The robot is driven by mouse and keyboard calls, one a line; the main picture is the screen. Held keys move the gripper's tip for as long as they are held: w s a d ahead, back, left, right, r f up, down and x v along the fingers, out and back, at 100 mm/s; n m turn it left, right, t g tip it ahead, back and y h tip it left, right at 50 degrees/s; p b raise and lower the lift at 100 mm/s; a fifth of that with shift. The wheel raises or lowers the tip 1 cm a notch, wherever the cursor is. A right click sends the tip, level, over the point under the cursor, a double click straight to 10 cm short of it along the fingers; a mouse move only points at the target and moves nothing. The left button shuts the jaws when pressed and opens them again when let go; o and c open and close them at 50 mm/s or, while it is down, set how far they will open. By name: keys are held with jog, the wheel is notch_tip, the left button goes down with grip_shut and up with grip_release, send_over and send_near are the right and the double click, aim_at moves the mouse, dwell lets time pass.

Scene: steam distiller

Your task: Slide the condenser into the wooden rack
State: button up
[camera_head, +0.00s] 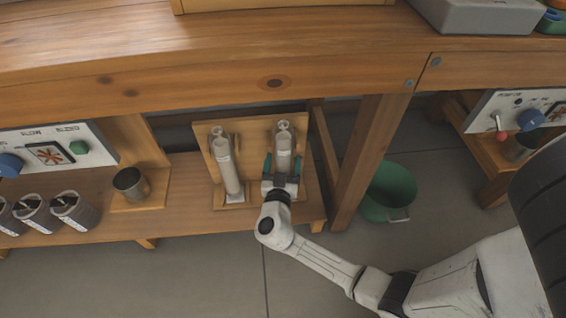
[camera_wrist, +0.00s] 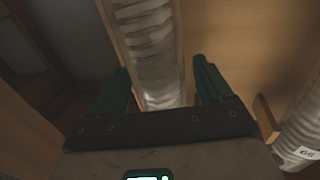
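The wooden rack (camera_head: 255,150) stands on the lower shelf, with an upright back board and two pale ribbed tubes. The right tube, a condenser (camera_head: 284,142), stands upright at the rack's right side. My gripper (camera_head: 283,164) is at its lower part, with one teal finger on each side. In the wrist view the condenser (camera_wrist: 153,50) runs between the fingers of my gripper (camera_wrist: 163,75), with gaps visible beside it; the gripper looks open. The condenser's lower end is hidden by my gripper. The left tube (camera_head: 228,168) leans slightly; it also shows in the wrist view (camera_wrist: 302,140), labelled.
A metal cup (camera_head: 131,184) and several dark-and-white canisters (camera_head: 74,212) stand left of the rack. A wooden bench leg (camera_head: 366,150) and green bucket (camera_head: 390,190) are to the right. The bench top (camera_head: 200,60) overhangs the shelf.

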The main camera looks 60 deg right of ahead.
jog(key=shift+o, duration=1)
jog(key=p+v, duration=0.3)
jog(key=v, duration=0.7)
jog(key=shift+s+a, duration=0.2)
jog(key=shift+a, duration=0.15)
jog(key=s+d+r+n+g+y+p, duration=0.1)
jog(key=s+d+n+g+y, duration=0.25)
jog(key=s+g+y, duration=0.55)
jog(key=s+a+r+n+t+y+p, duration=0.1)
jog(key=s+a+r+n+y, duration=0.15)
jog(key=a+n+y, duration=0.2)
jog(key=s+a+r+n+t+y+p, duration=0.1)
jog(key=s+a+r+n+y+p, duration=0.1)
jog(key=a+r+n+y, duration=0.25)
notch_tip(320, 180, up, 36)
jog(key=a+h+p, duration=0.1)
jog(key=p, duration=3.5)
jog(key=shift+a+h, duration=0.2)
jog(key=shift+h, duration=0.2)
